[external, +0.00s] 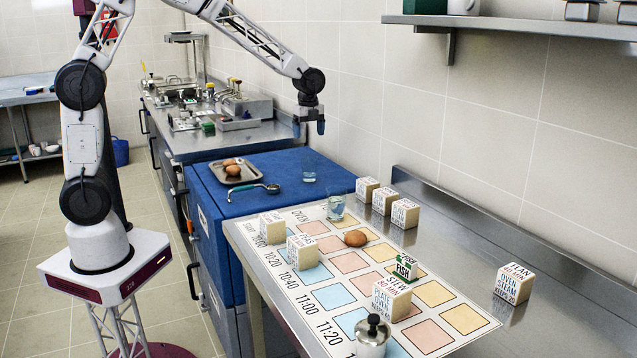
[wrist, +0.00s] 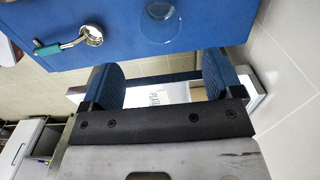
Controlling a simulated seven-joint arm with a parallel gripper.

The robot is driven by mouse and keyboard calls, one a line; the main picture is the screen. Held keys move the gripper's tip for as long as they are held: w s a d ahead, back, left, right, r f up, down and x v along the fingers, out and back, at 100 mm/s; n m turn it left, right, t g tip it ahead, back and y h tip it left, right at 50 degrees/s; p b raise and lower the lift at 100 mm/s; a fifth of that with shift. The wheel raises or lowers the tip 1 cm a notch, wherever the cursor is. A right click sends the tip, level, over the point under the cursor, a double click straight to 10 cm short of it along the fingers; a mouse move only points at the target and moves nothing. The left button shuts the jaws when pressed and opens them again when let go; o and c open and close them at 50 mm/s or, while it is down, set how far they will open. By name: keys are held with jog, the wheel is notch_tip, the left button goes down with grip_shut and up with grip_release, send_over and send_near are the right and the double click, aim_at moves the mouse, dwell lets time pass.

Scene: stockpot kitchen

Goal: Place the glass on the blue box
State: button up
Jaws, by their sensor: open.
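The blue box (external: 262,212) stands against the wall, between two steel counters; its blue top also shows in the wrist view (wrist: 215,22). A clear glass (external: 309,177) stands on the box top near its back right edge. In the wrist view the glass (wrist: 161,24) shows as a round outline on the blue surface, with nothing holding it. My gripper (external: 311,131) hangs above the glass, well clear of it. In the wrist view its two blue-padded fingers (wrist: 160,82) are wide apart with nothing gripped.
A second clear vessel (external: 336,208) stands on the chart (external: 350,262) on the right counter, near an egg (external: 355,238) and several labelled blocks. A wall shelf (external: 520,27) is at upper right.

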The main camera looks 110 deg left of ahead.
dwell(0.6)
jog(key=s+d+r+n, duration=0.15)
jog(key=d+r, duration=0.25)
jog(key=d, duration=0.6)
jog(key=s+d+r+n+t, duration=0.15)
jog(key=d+r, duration=0.25)
jog(key=d, duration=0.7)
jog(key=s+d+r+n, duration=0.1)
jog(key=s+d+r, duration=0.15)
jog(key=d, duration=0.75)
jog(key=s+d+n+t, duration=0.1)
jog(key=s+d+n, duration=0.3)
jog(key=s+d, duration=1.5)
jog(key=shift+s+d+r+n, duration=0.25)
jog(key=shift+s+d+n, duration=0.15)
jog(key=shift+d, duration=0.4)
